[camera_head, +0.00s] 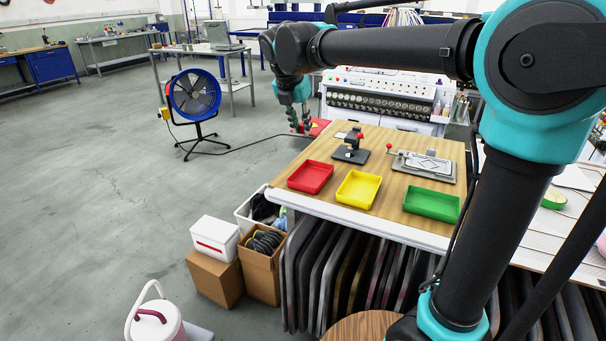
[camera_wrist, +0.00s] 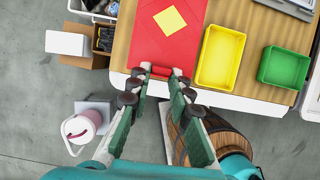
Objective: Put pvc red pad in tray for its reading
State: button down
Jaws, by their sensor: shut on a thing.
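My gripper (camera_wrist: 161,72) is shut on the near edge of the red PVC pad (camera_wrist: 150,45), a flat red sheet with a yellow diamond on it. In the head view my gripper (camera_head: 299,120) is by the far left corner of the table, with part of the red pad (camera_head: 319,126) showing beside it. The red tray (camera_head: 310,177), yellow tray (camera_head: 358,189) and green tray (camera_head: 432,205) stand in a row along the table's near side, and look empty. The wrist view shows the yellow tray (camera_wrist: 219,57) and green tray (camera_wrist: 284,68); the red tray is not visible there.
A dark gauge on a stand (camera_head: 351,146) and a grey fixture with a red knob (camera_head: 424,166) stand behind the trays on the wooden table (camera_head: 391,143). A blue fan (camera_head: 194,94) stands on the floor to the left. Boxes (camera_head: 214,277) sit below the table's left end.

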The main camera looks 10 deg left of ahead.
aim_at(301, 190)
notch_tip(301, 190, down, 19)
jog(key=shift+f, duration=0.1)
dwell(0.4)
jog(key=c, duration=1.4)
grip_release()
jog(key=v, duration=1.2)
